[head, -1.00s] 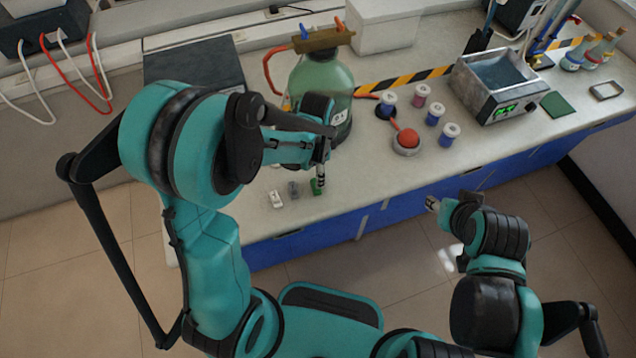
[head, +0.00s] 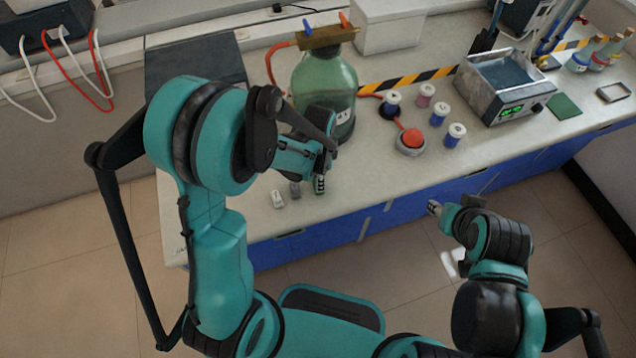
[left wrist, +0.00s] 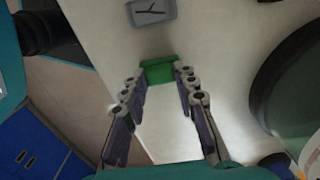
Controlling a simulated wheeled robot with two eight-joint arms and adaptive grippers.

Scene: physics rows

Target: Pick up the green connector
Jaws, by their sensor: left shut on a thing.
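The green connector (left wrist: 158,71) shows between the two fingertips of my left gripper (left wrist: 159,82) in the left wrist view. The gripper is shut on it, with a finger at each side. In the head view my left gripper (head: 319,183) points down at the bench near its front edge, and its fingers hide most of the connector. I cannot tell whether the connector is clear of the bench. My right gripper (head: 434,208) is in front of the bench, away from the connector; its jaws are too small to read.
A grey connector (head: 295,188) and a white one (head: 278,199) lie just left of my left gripper. A large green glass bottle (head: 325,85) stands close behind it. Several spools, a red button (head: 411,139) and a water bath (head: 505,85) stand to the right.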

